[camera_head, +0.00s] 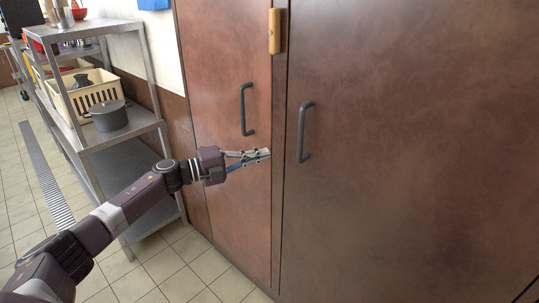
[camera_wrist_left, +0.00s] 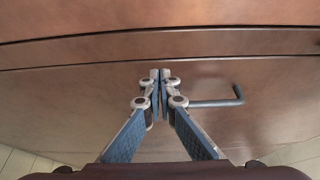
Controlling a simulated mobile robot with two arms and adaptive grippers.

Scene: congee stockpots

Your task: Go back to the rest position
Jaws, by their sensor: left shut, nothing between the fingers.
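My left gripper (camera_head: 262,154) reaches in from the left and is in front of the brown cabinet doors, near the gap between them. Its fingers are together with nothing between them; they also show shut in the left wrist view (camera_wrist_left: 160,78). The left door (camera_head: 222,60) has a dark bar handle (camera_head: 246,109), above and left of the fingertips. The right door (camera_head: 420,150) has a similar handle (camera_head: 304,132), to the right of the fingertips. In the left wrist view one handle (camera_wrist_left: 218,102) lies right of the fingers, apart from them. My right gripper is not in view.
A metal shelf rack (camera_head: 140,118) stands left of the cabinet, close to my left arm. It holds a grey pot (camera_head: 110,116) and a cream crate (camera_head: 75,100). A wooden latch (camera_head: 275,32) sits high between the doors. The tiled floor (camera_head: 25,215) at left is clear.

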